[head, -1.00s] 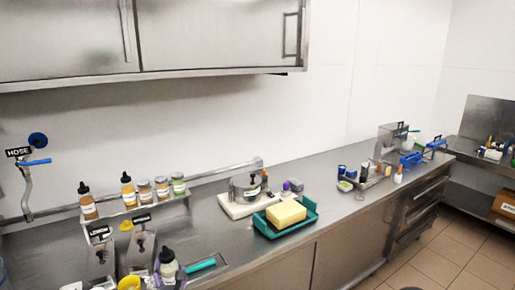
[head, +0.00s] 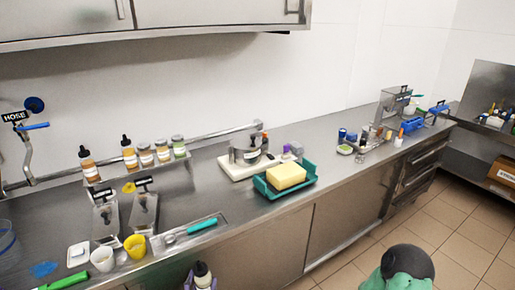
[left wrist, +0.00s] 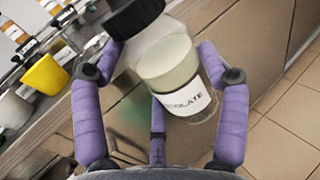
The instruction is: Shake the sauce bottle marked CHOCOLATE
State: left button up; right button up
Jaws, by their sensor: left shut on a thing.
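The sauce bottle (head: 203,272) has a dark cap and a pale body, and shows at the bottom of the head view, in front of the counter's front edge. In the left wrist view the bottle (left wrist: 168,62) is tilted, its black cap toward the upper left. Its white label (left wrist: 187,105) is partly readable, ending in "OLATE". My left gripper (head: 201,284) has purple fingers closed around the bottle; they also show in the left wrist view (left wrist: 155,85). Part of the bottle is hidden by the fingers in the head view. My right gripper is not in view.
A tray with a teal-handled tool (head: 202,224), a yellow cup (head: 135,246) and a white cup (head: 103,259) lie near the counter's front edge. Several sauce bottles and jars stand on the rear shelf (head: 125,176). A teal tray (head: 262,187) holds a yellow block. The tiled floor (head: 340,268) is clear.

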aim_at(197, 266)
pick_arm(q)
notch_tip(197, 266, up, 8)
jog(key=shift+s+f, duration=0.1)
jog(key=shift+f, duration=0.05)
jog(key=shift+s+d+r, duration=0.1)
jog(key=shift+s+r, duration=0.1)
jog(key=f, duration=0.7)
jog(key=shift+w+f, duration=0.35)
jog(key=shift+f, duration=0.05)
jog(key=shift+r, duration=0.15)
jog(key=shift+s+r, duration=0.15)
jog(key=shift+s, duration=0.1)
jog(key=shift+w, duration=0.1)
